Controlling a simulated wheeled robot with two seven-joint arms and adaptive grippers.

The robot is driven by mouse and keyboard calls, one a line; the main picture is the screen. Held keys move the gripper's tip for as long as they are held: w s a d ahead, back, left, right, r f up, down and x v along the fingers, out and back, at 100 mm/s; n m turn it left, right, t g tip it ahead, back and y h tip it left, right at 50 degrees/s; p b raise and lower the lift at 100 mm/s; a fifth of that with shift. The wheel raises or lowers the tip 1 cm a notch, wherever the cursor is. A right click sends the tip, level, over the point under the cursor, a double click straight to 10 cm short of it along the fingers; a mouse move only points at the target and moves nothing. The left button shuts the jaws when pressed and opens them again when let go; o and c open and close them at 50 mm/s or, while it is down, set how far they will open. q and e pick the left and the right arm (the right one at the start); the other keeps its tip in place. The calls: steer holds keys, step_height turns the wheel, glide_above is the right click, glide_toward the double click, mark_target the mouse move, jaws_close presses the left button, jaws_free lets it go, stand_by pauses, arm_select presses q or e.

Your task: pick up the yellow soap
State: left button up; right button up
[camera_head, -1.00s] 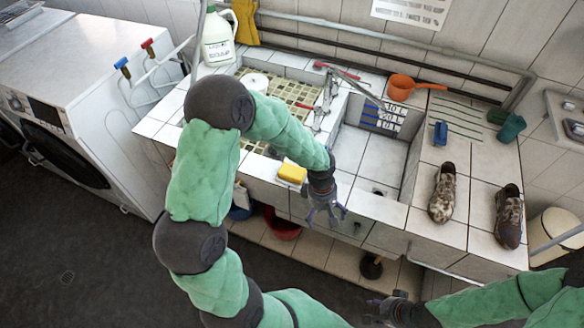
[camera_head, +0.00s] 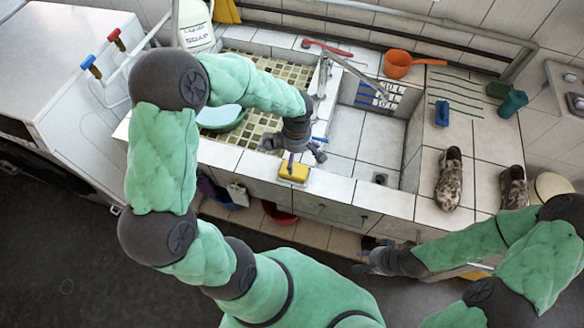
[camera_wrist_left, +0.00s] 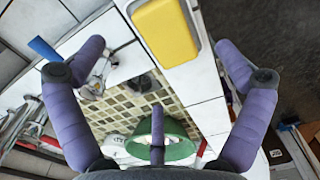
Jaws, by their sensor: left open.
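The yellow soap (camera_head: 293,171) is a rectangular block on the white tiled front ledge of the sink. It appears to sit on a thin pale dish or rim. My left gripper (camera_head: 303,152) is just above and behind it, pointing down, with a finger overlapping the soap in the head view. In the left wrist view the soap (camera_wrist_left: 166,30) is at the top centre, between the spread purple fingers and beyond their tips. The left gripper is open and empty. My right gripper (camera_head: 375,262) is low, in front of the sink, away from the soap; its fingers are unclear.
A green basin (camera_head: 222,118) stands in the mosaic-tiled left basin, behind my left arm. The faucet (camera_head: 322,85) rises behind the gripper. The ledge right of the soap is clear.

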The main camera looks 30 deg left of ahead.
mark_target(295, 166)
arm_select(q)
steer(key=shift+a+f+b, duration=0.2)
steer(key=shift+f+b, duration=0.5)
steer(key=shift+f, duration=3)
steer(key=c, duration=1.3)
